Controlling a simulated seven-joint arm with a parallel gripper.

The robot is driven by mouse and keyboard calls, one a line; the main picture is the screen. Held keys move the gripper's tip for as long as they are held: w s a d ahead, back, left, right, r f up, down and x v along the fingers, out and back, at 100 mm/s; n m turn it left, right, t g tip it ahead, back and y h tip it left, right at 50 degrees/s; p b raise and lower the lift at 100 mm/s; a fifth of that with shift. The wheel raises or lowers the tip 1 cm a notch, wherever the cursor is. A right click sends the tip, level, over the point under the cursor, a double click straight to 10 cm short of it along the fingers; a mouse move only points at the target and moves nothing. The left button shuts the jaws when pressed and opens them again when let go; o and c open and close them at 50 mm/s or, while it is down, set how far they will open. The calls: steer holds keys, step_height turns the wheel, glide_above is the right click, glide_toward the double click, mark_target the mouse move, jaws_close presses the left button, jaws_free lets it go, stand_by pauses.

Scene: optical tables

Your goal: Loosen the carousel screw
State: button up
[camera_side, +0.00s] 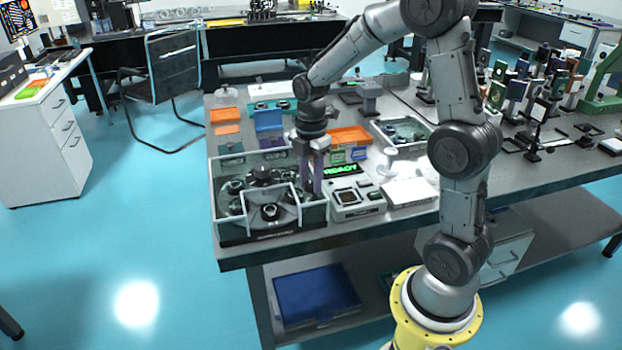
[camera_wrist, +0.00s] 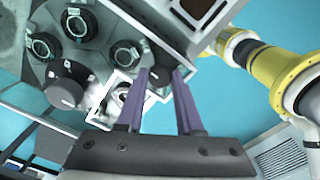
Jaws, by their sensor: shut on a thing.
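The carousel (camera_side: 262,174) sits in a clear-walled box on the optical table, with several dark round holders on it. It also shows at the upper left of the wrist view (camera_wrist: 98,58). My gripper (camera_side: 314,190) points down at the right side of that box. In the wrist view, the two purple fingers of my gripper (camera_wrist: 161,73) are shut on a small dark round knob (camera_wrist: 160,77), which appears to be the carousel screw. The screw is hidden behind the fingers in the side view, and its thread is not visible.
Orange, blue and green trays lie behind. A white panel (camera_side: 409,192) lies farther right. The table's front edge is close to the carousel box.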

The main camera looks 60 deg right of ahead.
jaws_close()
steer(key=m, duration=0.3)
steer(key=shift+m, duration=0.3)
steer(key=m, duration=0.3)
steer(key=shift+m, duration=0.3)
steer(key=m, duration=0.3)
steer(key=shift+m, duration=0.4)
steer(key=m, duration=0.3)
steer(key=shift+m, duration=0.3)
steer(key=m, duration=0.3)
steer(key=shift+m, duration=0.3)
steer(key=m, duration=0.3)
steer(key=shift+m, duration=0.3)
steer(key=m, duration=0.6)
steer(key=shift+m, duration=0.4)
